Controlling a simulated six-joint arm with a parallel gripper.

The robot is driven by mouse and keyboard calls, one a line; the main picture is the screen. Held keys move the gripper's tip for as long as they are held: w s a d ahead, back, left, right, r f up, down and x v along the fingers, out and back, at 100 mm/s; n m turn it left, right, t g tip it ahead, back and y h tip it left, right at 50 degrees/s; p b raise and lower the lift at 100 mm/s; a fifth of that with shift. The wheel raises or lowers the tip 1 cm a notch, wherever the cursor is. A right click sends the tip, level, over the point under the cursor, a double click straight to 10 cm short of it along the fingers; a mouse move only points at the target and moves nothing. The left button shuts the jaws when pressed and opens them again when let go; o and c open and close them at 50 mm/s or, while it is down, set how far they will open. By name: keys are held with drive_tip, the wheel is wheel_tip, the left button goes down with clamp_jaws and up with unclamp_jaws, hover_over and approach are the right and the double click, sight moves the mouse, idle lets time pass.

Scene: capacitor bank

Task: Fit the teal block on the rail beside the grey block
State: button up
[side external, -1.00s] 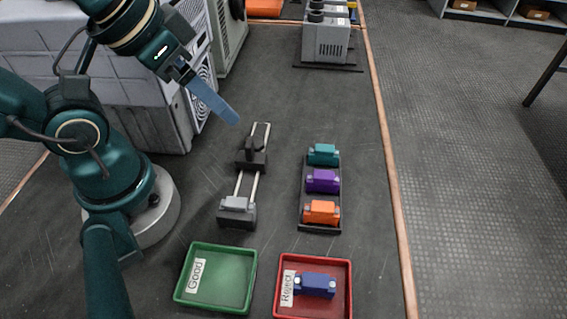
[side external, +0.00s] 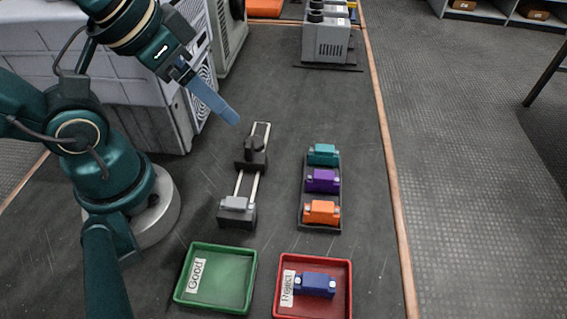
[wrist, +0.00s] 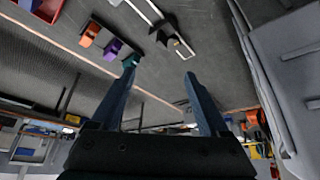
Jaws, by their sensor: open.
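The teal block (side external: 323,154) sits at the far end of a dark holder, touching or close to the purple block. The grey block (side external: 236,204) sits at the near end of the rail (side external: 239,184), which has two pale bars. A black part with a knob or lever (side external: 251,157) stands toward the rail's far end. My gripper (side external: 231,115) is open and empty, raised up and left of the rail's far end. In the wrist view my gripper (wrist: 160,78) shows its two fingers apart; the teal block (wrist: 130,61) is partly behind the left fingertip.
A purple block (side external: 322,181) and an orange block (side external: 321,212) share the holder (side external: 321,229). A green Good tray (side external: 249,303) is empty. A red Reject tray (side external: 343,311) holds a blue block (side external: 315,285). Grey machines stand behind. The mat between rail and holder is clear.

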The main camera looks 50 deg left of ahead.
drive_tip(key=c, duration=0.3)
drive_tip(key=w+r+n, duration=0.4)
drive_tip(key=r+n, duration=0.1)
drive_tip(key=shift+c, duration=0.2)
drive_tip(key=n+g, duration=0.4)
drive_tip(key=g, duration=0.2)
hover_over(325, 148)
wheel_tip(325, 148, down, 8)
drive_tip(key=r, duration=0.1)
drive_tip(key=shift+f, duration=4.75)
